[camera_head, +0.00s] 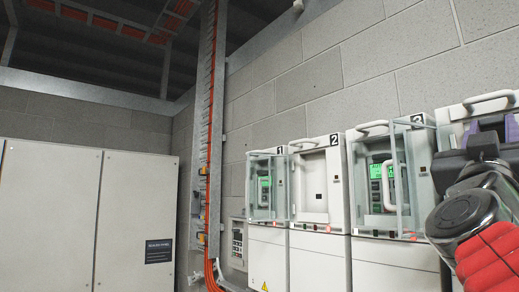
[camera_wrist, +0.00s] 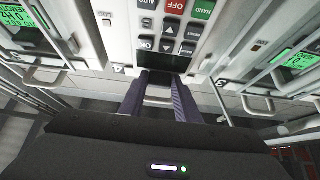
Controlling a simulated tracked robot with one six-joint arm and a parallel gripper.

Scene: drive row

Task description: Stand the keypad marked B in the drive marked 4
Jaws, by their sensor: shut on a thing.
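In the wrist view, which looks upside down, a keypad (camera_wrist: 174,28) with red OFF, green HAND, AUTO and arrow keys sits between my gripper's (camera_wrist: 162,82) purple fingers, which are shut on it. In the head view my gripper (camera_head: 487,135) covers most of drive 4 (camera_head: 475,104) at the right edge, and the keypad is hidden.
Drive 3 (camera_head: 358,165) has a lit green keypad and an open clear door (camera_head: 410,175) close left of my arm. Drive 2 (camera_head: 331,150) has an empty recess. Drive 1 (camera_head: 265,157) has a lit keypad behind a clear door. Handles stick out on top. White cabinets (camera_head: 70,220) stand left.

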